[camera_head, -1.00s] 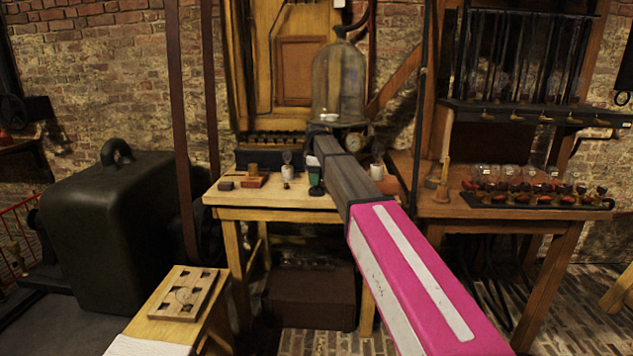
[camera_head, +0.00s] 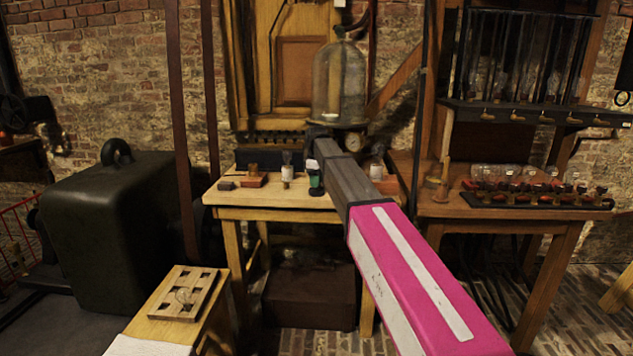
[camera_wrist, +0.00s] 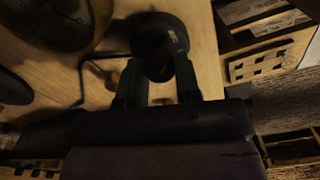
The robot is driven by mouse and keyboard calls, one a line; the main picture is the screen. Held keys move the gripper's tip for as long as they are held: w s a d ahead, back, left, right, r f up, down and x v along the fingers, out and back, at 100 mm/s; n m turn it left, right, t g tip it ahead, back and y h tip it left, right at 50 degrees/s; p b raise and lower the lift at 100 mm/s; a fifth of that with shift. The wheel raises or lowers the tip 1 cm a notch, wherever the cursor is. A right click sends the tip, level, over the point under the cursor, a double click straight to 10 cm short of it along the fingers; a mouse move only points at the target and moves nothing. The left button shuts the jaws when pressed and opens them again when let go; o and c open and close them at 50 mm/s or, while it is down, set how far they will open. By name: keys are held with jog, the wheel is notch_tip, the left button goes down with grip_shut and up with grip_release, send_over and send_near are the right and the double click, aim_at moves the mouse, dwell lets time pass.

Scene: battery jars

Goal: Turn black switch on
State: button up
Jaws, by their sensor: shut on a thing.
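The black switch (camera_wrist: 160,42) shows in the wrist view as a dark round body with a flat base on the wooden workbench top (camera_wrist: 205,60). A thin dark cable (camera_wrist: 85,72) bends on the bench to its left. My gripper (camera_wrist: 157,78) reaches in from below in that view, with one dark green finger on each side of the switch, and is shut on it. In the head view my gripper (camera_head: 315,178) is at the bench, partly behind my arm. The switch lever's position is too dark to tell.
A glass bell jar (camera_head: 339,85) stands at the back of the bench. Small parts, among them a red-based block (camera_head: 252,180) and a bulb holder (camera_head: 287,172), stand to the left. A right-hand table holds a rack of bulbs (camera_head: 535,190).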

jog(key=m, duration=0.8)
jog(key=shift+m, duration=0.4)
jog(key=m, duration=0.4)
jog(key=shift+m, duration=2.3)
jog(key=o, duration=0.9)
